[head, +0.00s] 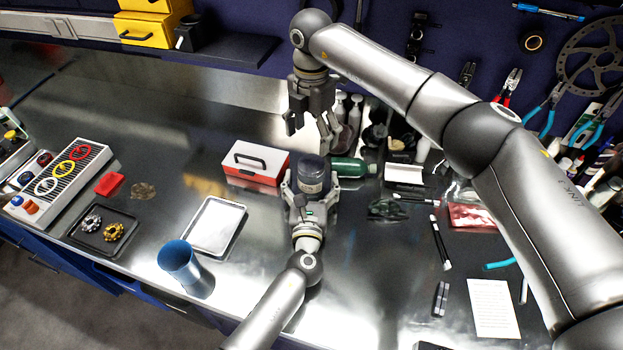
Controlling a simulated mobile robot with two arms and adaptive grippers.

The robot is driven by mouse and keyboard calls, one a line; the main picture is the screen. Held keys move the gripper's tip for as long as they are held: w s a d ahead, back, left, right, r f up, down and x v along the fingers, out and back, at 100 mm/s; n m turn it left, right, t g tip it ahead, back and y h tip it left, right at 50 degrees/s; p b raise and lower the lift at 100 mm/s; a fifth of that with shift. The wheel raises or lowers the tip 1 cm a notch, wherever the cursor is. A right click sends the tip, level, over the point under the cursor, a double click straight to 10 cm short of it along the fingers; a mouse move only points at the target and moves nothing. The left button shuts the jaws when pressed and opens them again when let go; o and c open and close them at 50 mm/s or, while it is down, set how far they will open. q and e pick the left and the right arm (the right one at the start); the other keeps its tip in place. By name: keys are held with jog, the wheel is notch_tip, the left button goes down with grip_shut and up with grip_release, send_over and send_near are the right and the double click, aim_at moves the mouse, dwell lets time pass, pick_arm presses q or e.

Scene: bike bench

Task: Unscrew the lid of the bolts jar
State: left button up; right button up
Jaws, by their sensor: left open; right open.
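The jar (311,176) with a dark lid (311,163) stands upright on the metal bench. I take it to be the bolts jar; its contents cannot be made out. My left gripper (312,190) is open, with a finger on each side of the jar; I cannot tell whether they touch it. My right gripper (312,138) is open and empty, above and behind the jar, with its fingers pointing down. It is apart from the lid.
A red and white box (255,163) stands just left of the jar, and a green bottle (348,167) lies just right. A white tray (214,226) and a blue cup (178,262) are at the front left. Tools and a paper sheet (492,307) lie right.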

aim_at(311, 163)
pick_arm(q)
jog(key=shift+r, duration=0.1)
pick_arm(e)
jog(key=shift+s+r, duration=0.1)
jog(key=shift+s, duration=0.05)
pick_arm(q)
jog(key=shift+c, duration=0.2)
grip_shut()
jog(key=shift+w, duration=0.1)
pick_arm(e)
jog(key=m, duration=0.6)
jog(key=shift+m, duration=0.3)
jog(key=m, duration=0.6)
jog(key=shift+m, duration=0.3)
jog(key=shift+f, duration=4.05)
jog(key=shift+c, duration=0.2)
